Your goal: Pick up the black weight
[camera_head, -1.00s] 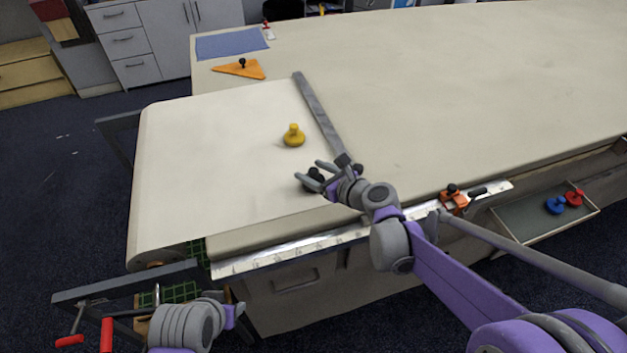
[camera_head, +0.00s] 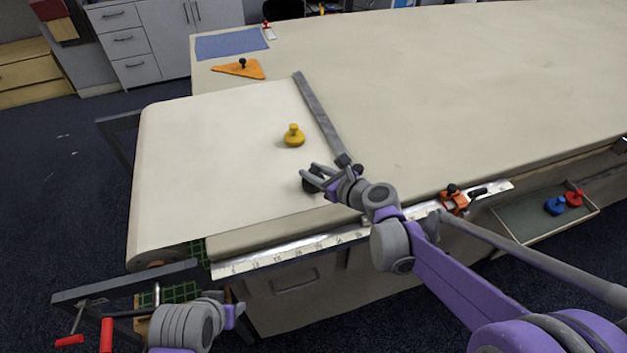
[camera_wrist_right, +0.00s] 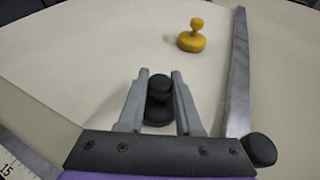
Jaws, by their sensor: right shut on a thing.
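The black weight (camera_wrist_right: 158,112) is a knobbed black piece standing on the cream cloth. In the right wrist view it sits between the two fingers of my right gripper (camera_wrist_right: 159,95), which is shut on its upper part. In the head view the right gripper (camera_head: 312,176) partly hides the black weight (camera_head: 311,186), low over the cloth near the table's front edge. My left arm (camera_head: 190,322) shows at the bottom left of the head view, below the table edge; its fingers cannot be made out.
A yellow weight (camera_head: 294,136) stands behind the right gripper. A grey metal bar (camera_head: 320,115) lies to the right of it. An orange triangle (camera_head: 240,68) and a blue cloth (camera_head: 232,43) lie at the back left. A tray (camera_head: 522,226) with blue and red weights hangs at the right.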

